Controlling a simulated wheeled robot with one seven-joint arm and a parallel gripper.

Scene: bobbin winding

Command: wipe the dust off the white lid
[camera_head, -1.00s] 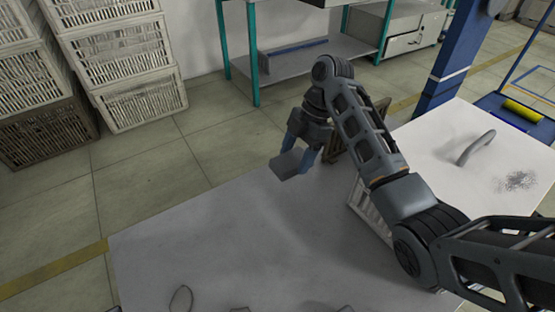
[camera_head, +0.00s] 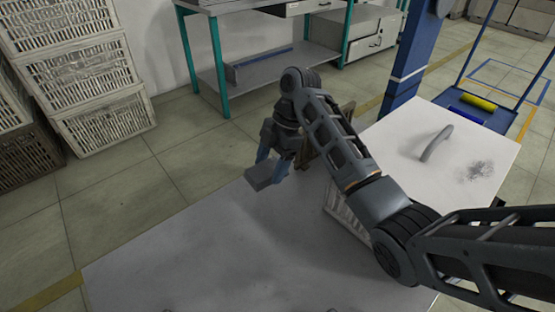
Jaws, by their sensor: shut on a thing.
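The white lid (camera_head: 396,143) lies flat at the right and has a grey arched handle (camera_head: 437,143) standing on it. A dark speckled patch of dust (camera_head: 474,172) lies on the lid to the right of the handle. My gripper (camera_head: 270,170) is at the middle of the view, over the far part of the grey table and well left of the lid. It is shut on a grey block (camera_head: 263,176) and holds it above the tabletop. The lid's near right edge is partly hidden by my arm.
The grey table (camera_head: 190,255) is largely bare in front of my gripper. A white slatted crate (camera_head: 344,213) and a brown frame (camera_head: 318,150) stand partly behind my arm. A blue post (camera_head: 405,65) rises behind the lid. Stacked crates (camera_head: 75,75) stand at the left.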

